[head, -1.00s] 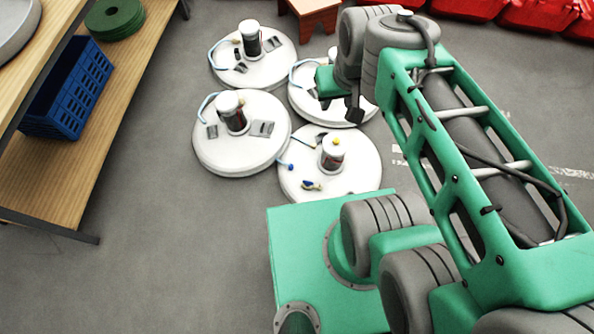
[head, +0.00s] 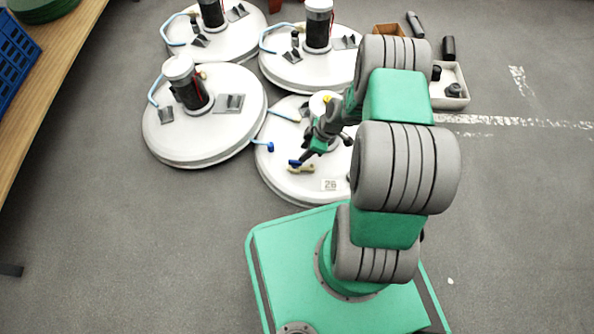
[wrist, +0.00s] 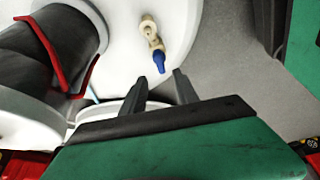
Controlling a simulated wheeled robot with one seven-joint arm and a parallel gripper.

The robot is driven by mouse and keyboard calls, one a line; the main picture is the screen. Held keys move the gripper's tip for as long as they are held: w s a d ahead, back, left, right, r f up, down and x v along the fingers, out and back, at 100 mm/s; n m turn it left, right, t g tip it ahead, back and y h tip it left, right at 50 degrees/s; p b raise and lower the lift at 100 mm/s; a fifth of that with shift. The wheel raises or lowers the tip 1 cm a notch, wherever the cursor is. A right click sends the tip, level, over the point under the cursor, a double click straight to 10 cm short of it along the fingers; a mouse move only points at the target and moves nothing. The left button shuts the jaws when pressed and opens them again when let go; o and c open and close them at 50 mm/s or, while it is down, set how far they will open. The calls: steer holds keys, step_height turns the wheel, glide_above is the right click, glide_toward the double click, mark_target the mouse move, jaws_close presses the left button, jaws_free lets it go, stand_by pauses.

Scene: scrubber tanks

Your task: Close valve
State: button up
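The valve has a cream body (wrist: 151,32) and a blue handle (wrist: 159,62), seen in the wrist view just beyond my fingertips. In the head view my gripper (head: 309,154) is above the tank next to the valve, partly hiding the tank's centre.
Other white tanks with dark cylinders stand close by, one to the left (head: 160,135) and others behind. A grey bin (head: 449,88) stands at right.

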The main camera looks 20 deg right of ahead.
mark_target(296, 161)
steer(key=b+x, duration=0.3)
steer(key=x, duration=0.5)
steer(key=shift+b, duration=0.3)
steer(key=shift+c, duration=0.6)
jaws_close()
